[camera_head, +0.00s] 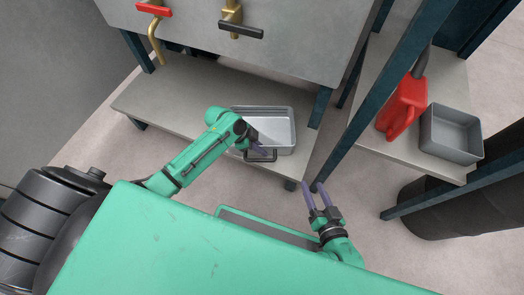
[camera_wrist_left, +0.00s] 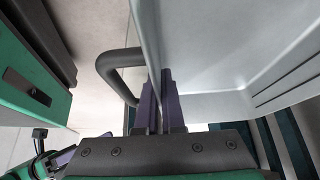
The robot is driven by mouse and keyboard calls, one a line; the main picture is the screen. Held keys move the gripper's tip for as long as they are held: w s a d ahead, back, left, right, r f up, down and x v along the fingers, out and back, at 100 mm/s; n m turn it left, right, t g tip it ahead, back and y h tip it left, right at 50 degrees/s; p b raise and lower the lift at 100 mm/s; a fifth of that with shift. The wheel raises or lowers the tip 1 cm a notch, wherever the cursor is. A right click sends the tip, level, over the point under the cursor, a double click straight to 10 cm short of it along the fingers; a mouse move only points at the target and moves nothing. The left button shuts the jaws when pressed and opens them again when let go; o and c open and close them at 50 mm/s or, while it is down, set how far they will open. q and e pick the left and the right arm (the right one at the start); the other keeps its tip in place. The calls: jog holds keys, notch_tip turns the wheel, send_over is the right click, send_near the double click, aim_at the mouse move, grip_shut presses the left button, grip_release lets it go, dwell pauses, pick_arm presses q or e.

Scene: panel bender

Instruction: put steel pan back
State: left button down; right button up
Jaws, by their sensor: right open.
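The steel pan (camera_head: 276,118) is a shallow grey rectangular tray, upright on the right part of the low shelf (camera_head: 180,100). A dark handle (camera_head: 262,157) sticks out from its near side. My left gripper (camera_head: 258,147) is at that near side, next to the handle. In the left wrist view the purple fingers (camera_wrist_left: 160,100) are close together on either side of the pan's wall (camera_wrist_left: 150,45), shut on it. The handle (camera_wrist_left: 115,62) is left of the fingers. My right gripper (camera_head: 315,186) is open and empty, in front of the shelf's right end.
Above the shelf is a grey tank with a red-handled tap (camera_head: 153,10) and a black-handled tap (camera_head: 240,28). A right-hand shelf holds a red can (camera_head: 402,108) and a grey bin (camera_head: 450,133). Blue posts stand between the shelves. A dark drum (camera_head: 435,208) stands at right.

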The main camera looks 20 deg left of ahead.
pick_arm(q)
jog(key=c, duration=1)
grip_release()
jog(key=shift+c, duration=0.2)
